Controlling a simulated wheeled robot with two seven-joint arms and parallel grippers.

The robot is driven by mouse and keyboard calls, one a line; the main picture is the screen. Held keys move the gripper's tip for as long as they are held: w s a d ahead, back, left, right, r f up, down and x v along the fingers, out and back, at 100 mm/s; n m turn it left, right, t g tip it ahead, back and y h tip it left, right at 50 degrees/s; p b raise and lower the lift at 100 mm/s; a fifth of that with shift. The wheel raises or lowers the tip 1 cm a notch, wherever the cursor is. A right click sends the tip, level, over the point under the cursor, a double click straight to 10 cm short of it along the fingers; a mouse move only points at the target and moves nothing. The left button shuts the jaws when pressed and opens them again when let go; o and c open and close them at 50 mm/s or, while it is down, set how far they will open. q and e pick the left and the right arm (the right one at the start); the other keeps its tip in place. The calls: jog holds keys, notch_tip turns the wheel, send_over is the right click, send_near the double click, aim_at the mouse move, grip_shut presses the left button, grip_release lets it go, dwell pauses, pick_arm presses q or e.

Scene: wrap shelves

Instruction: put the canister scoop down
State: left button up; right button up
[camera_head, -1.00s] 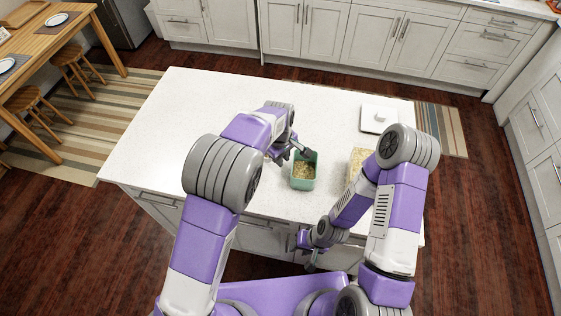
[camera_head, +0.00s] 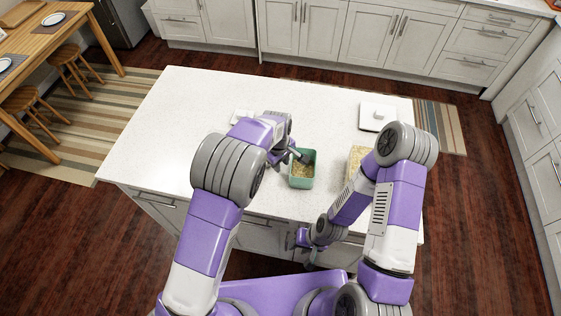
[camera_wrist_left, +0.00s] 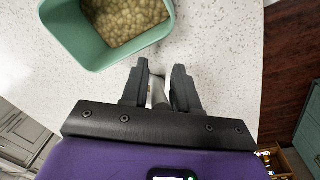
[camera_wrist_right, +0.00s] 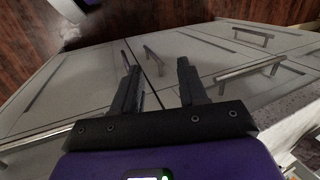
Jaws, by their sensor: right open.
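My left gripper (camera_wrist_left: 159,72) is above the white counter, just beside the green canister (camera_head: 302,170). Its fingers stand slightly apart around a pale grey handle (camera_wrist_left: 158,93), which looks like the scoop's; the rest of the scoop is mostly hidden. In the left wrist view the canister (camera_wrist_left: 72,45) is ahead and to the left, with pale beige bits inside. In the head view the left fingertips are close to the canister's far left rim. My right gripper (camera_wrist_right: 159,72) is open and empty, low in front of the counter's cabinet doors.
On the white counter (camera_head: 190,115), a white lid with a knob (camera_head: 377,115) lies at the back right. A container with pale contents (camera_head: 357,157) is partly hidden by my right arm. A white flat item (camera_head: 241,117) lies behind my left arm. The counter's left side is clear.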

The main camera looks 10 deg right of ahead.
pick_arm(q)
jog(key=shift+r, duration=0.5)
notch_tip(320, 180, up, 11)
jog(key=shift+s+a+r, duration=0.15)
jog(key=shift+s+a, duration=0.2)
jog(key=shift+s, duration=0.1)
